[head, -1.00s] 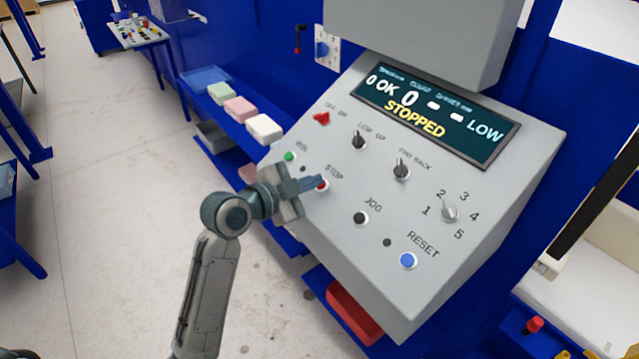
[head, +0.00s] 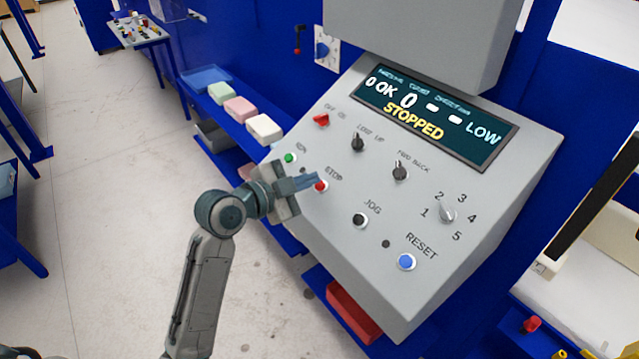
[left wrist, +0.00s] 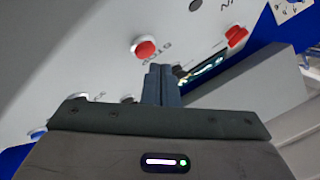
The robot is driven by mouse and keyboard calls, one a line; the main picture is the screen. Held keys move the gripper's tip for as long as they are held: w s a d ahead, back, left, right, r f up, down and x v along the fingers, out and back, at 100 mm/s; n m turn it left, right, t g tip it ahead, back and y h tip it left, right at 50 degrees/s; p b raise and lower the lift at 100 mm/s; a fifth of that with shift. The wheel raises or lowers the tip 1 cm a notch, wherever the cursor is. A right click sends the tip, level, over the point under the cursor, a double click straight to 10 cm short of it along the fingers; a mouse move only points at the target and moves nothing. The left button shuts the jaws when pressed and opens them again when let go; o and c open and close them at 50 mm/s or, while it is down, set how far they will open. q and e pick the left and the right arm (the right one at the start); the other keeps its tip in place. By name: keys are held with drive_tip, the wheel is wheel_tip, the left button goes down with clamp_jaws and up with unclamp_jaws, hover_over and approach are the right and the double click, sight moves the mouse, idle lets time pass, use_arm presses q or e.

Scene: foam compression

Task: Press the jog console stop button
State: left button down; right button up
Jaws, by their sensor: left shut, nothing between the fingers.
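The jog console (head: 480,230) is a grey sloped panel with a screen (head: 435,115) that reads STOPPED, OK and LOW. The red stop button (head: 320,186) sits on its lower left under the STOP label. It also shows in the left wrist view (left wrist: 144,47), just left of the fingertips. My left gripper (head: 316,179) is shut and empty, its fingertips close by the stop button; in the left wrist view the fingers (left wrist: 161,70) look apart from the button. Whether they touch the panel I cannot tell. My right gripper is out of view.
Near the stop button are a green button (head: 289,158), a black jog button (head: 360,220), a blue reset button (head: 407,262) and a red switch (head: 321,120). Foam blocks (head: 240,108) lie on a blue shelf behind the arm. A red bin (head: 352,312) is below the console.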

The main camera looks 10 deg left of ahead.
use_arm(q)
drive_tip(key=r+p, duration=0.1)
drive_tip(key=s+a+r+p, duration=0.1)
drive_tip(key=s+r+p, duration=0.1)
drive_tip(key=r, duration=0.1)
drive_tip(key=shift+a+r, duration=0.1)
drive_tip(key=shift+a, duration=0.2)
idle(0.6)
